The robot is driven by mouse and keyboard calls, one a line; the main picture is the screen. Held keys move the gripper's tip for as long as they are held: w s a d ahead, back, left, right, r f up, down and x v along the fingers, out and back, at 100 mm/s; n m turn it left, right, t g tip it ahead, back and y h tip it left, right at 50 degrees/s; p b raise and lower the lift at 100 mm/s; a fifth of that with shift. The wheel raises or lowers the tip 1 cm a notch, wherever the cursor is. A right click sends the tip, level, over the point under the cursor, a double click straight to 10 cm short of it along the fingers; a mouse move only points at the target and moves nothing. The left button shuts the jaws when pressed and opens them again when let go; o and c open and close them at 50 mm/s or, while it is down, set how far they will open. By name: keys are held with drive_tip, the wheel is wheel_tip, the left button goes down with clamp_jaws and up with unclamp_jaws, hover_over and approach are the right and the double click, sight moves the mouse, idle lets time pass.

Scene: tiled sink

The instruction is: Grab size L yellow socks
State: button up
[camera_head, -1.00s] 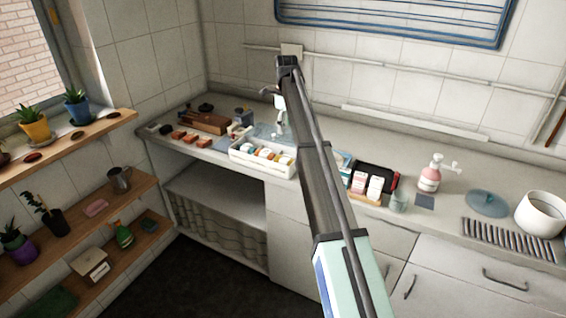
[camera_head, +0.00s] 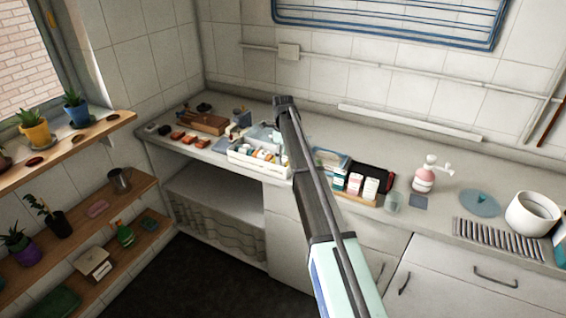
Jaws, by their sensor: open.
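A white divided tray (camera_head: 240,158) stands on the counter left of my arm. It holds several small rolled items in white, orange, yellow and teal tones, perhaps socks. They are too small for me to tell which are yellow or to read a size. My gripper (camera_head: 278,127) is at the far end of my arm, over or just behind the tray's right part. It is open, but its fingers are small and partly hidden by the arm. I see nothing held in it. The arm also covers the counter just right of the tray.
A wooden box (camera_head: 208,123) and orange blocks lie to the left. Shelves with plants line the left wall.

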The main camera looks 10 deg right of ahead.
drive_tip(key=shift+f+p, duration=0.7)
drive_tip(key=shift+f, duration=1.2)
drive_tip(key=c, duration=0.8)
drive_tip(key=shift+r, duration=0.1)
